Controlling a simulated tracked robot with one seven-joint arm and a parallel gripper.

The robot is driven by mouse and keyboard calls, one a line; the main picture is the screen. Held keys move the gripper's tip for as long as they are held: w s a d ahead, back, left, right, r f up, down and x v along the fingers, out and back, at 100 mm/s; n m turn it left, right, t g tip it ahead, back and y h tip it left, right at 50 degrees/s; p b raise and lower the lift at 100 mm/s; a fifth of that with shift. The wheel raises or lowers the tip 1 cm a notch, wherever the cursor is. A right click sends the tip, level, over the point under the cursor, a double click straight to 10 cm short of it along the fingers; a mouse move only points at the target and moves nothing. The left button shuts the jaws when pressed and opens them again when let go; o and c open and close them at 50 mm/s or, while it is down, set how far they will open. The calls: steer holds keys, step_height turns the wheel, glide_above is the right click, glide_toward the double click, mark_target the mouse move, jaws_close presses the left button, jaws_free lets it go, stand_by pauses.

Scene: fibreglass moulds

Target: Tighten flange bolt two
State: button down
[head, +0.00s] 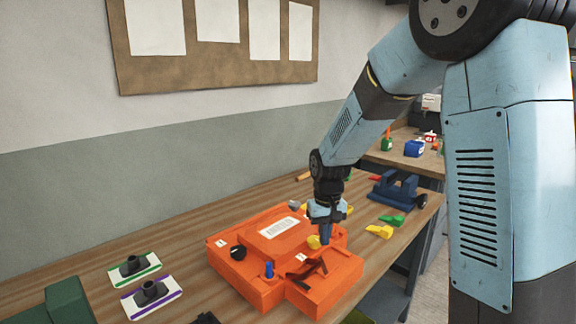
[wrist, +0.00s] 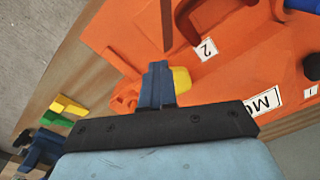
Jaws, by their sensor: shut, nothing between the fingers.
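The orange mould (head: 262,290) lies on the bench, with several coloured fittings on top. A yellow piece (head: 313,241), likely the head of flange bolt two, sits by a label "2" (wrist: 206,50). It also shows in the wrist view (wrist: 182,80), partly hidden behind my fingers. My gripper (head: 326,240) points down over the right part of the mould, its blue fingers (wrist: 157,84) shut and empty beside the yellow piece. I cannot tell whether they touch it. A black knob (head: 238,252) stands by label "1" (wrist: 311,92), and a blue peg (head: 269,269) stands at the front.
A dark lever-like part (head: 305,273) lies on the mould close to my gripper. Yellow (head: 380,231) and green (head: 392,220) pieces and a blue vise-like fixture (head: 396,190) sit to the right. Two cards with black fittings (head: 150,293) lie left. The wooden bench (head: 190,245) is clear behind them.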

mark_target(313, 239)
steer(key=shift+s+a+f, duration=0.4)
steer(key=shift+s+f, duration=0.15)
steer(key=shift+f, duration=0.05)
steer(key=shift+s+a, duration=0.15)
steer(key=shift+a, duration=0.2)
steer(key=shift+w+a+f, duration=0.2)
steer(key=shift+w+a, duration=0.1)
steer(key=shift+a, duration=0.1)
steer(key=shift+s+d+r, duration=0.1)
steer(key=shift+r, duration=0.05)
steer(key=shift+a+r, duration=0.1)
steer(key=shift+a, duration=0.15)
steer(key=shift+w+a+r, duration=0.15)
steer(key=shift+w+a, duration=0.1)
steer(key=shift+s, duration=0.15)
